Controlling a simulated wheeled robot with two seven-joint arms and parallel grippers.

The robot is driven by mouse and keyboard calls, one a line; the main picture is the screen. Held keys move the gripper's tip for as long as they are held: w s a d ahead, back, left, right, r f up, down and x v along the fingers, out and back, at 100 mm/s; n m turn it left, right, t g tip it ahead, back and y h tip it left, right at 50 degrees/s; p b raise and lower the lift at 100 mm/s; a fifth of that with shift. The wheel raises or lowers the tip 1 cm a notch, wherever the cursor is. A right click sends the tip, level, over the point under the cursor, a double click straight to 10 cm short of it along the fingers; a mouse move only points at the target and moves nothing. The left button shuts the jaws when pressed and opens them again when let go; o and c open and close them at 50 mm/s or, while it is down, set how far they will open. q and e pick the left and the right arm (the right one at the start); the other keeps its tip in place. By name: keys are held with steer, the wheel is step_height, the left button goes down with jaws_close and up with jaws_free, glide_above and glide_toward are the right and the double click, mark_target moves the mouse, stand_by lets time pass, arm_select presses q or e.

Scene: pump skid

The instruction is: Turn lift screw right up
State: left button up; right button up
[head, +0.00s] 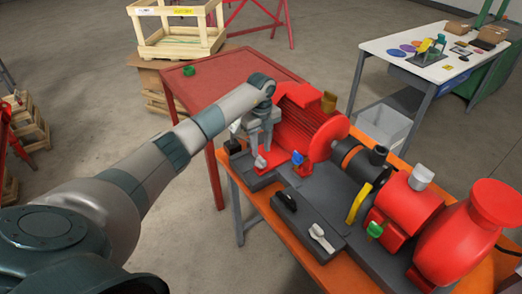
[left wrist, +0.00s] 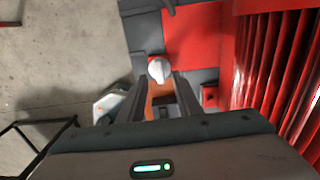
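The pump skid has a red finned motor (head: 308,112) at its far end, on a dark grey base. My left gripper (head: 262,146) is beside the motor, pointing down, with a white-tipped knob (head: 261,161) close by its fingers. In the left wrist view a pale round knob (left wrist: 159,70) shows at the fingertips of my left gripper (left wrist: 160,80). The fingers are apart with a gap between them. Whether they touch the knob I cannot tell. A blue knob (head: 297,158) stands nearer the coupling. No label shows which knob is the right lift screw. My right gripper is not in view.
The skid stands on an orange-topped table (head: 283,220). A black handled item (head: 287,201) and a white tool (head: 321,237) lie on a dark plate in front. A red table (head: 215,82) stands behind. A red pump casing (head: 465,225) stands at the right.

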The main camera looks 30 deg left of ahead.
mark_target(261, 158)
arm_select(q)
steer(key=shift+f+p, duration=0.5)
steer(key=shift+f, duration=1.45)
jaws_close()
